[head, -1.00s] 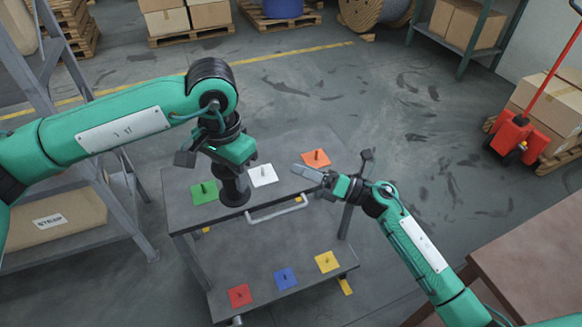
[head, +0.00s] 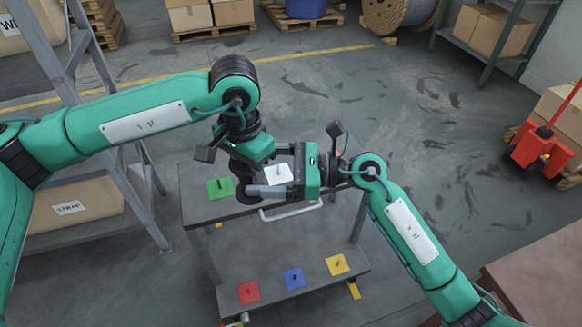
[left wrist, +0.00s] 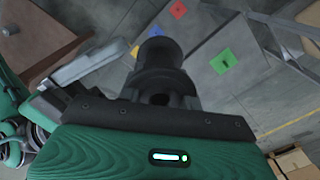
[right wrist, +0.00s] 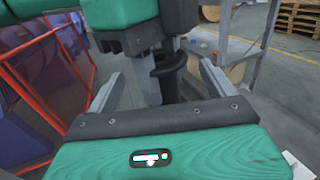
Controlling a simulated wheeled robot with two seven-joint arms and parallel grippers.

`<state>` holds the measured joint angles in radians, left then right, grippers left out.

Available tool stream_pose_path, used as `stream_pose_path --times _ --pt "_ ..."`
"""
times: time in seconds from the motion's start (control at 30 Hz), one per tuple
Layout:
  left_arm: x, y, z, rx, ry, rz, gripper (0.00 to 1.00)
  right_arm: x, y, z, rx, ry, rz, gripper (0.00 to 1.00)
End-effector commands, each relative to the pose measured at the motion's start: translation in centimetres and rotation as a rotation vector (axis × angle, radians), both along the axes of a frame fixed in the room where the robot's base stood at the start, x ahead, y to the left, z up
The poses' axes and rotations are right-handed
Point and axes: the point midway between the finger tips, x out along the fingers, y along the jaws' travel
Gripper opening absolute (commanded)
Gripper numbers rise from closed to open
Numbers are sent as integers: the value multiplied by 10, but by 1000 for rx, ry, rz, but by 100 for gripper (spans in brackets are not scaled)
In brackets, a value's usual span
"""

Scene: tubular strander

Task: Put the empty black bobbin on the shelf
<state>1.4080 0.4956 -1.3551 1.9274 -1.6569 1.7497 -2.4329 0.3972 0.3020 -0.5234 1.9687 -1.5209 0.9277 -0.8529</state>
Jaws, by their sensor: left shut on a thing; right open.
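The empty black bobbin (head: 241,173) hangs upright under my left gripper (head: 237,156), above the top of the grey trolley. In the left wrist view the bobbin (left wrist: 160,55) sticks out from the shut left jaws (left wrist: 160,98). My right gripper (head: 262,186) is beside the bobbin in the head view. In the right wrist view its two open fingers (right wrist: 160,80) stand either side of the bobbin (right wrist: 168,72); I see no contact. A grey metal shelf rack (head: 140,190) stands at the left, with a cardboard box (head: 75,212) on its lower level.
The trolley (head: 205,235) bears green, white, red, blue and yellow pads. A second shelf (head: 478,45) with boxes is at the back right. A red pallet jack (head: 535,150) stands at the right, a brown table (head: 535,265) at the lower right. The floor behind the trolley is clear.

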Motion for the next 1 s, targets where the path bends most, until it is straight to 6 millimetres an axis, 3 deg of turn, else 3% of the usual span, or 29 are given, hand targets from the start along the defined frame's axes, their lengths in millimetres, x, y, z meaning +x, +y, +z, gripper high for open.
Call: stream_pose_path --times 0.23,0.63,0.8,0.9,0.93,1.0 --pt "0 0 0 0 0 0 0 2 31 1 2 1 1 86" --pt "0 0 0 0 0 0 0 3 37 0 0 1 -1 86" --pt "0 0 0 0 0 0 0 3 37 0 0 2 -1 53" --pt "0 0 0 -1 -1 0 0 3 37 0 0 2 0 38" --pt "0 0 0 -1 -1 0 37 3 37 0 1 2 0 38" --pt "0 0 0 0 -1 1 51 2 37 0 1 2 0 38"
